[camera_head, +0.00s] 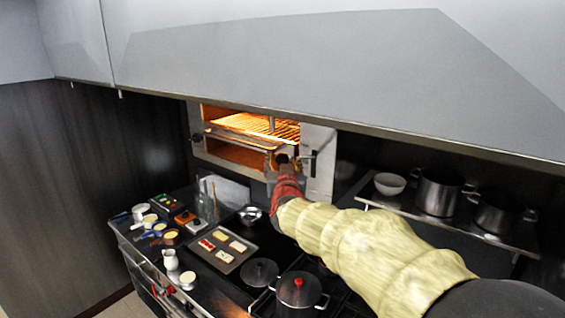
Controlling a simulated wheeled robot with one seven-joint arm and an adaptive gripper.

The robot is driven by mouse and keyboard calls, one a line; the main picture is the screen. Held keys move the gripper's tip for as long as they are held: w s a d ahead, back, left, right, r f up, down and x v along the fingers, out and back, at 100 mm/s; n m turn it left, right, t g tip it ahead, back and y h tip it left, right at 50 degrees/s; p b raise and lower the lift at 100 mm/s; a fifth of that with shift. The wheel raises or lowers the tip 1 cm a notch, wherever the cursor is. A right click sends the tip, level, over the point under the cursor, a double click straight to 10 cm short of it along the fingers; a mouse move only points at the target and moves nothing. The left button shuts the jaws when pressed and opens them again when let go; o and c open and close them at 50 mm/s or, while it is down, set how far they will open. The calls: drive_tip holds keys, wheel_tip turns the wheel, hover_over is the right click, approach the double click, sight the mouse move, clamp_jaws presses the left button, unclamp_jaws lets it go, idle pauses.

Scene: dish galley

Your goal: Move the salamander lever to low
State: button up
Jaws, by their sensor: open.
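The salamander (319,138) is set at the back under the hood, its inside glowing orange around a wire rack (262,124). A small dark lever (313,157) shows on its pale right front panel; its setting is too small to read. A dark knob (197,138) shows at the salamander's left side. My gripper (282,160) is in front of the salamander's lower right, just left of the lever. It is open, and I see nothing held in it. The arm hides part of the salamander's lower right; I cannot tell whether the gripper touches anything.
The grey hood (290,65) overhangs the salamander. On the counter below are a tray with food (222,250), a red-knobbed pot (298,290), a metal bowl (250,214) and several small cups.

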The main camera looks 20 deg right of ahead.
drive_tip(key=shift+c, duration=1)
clamp_jaws()
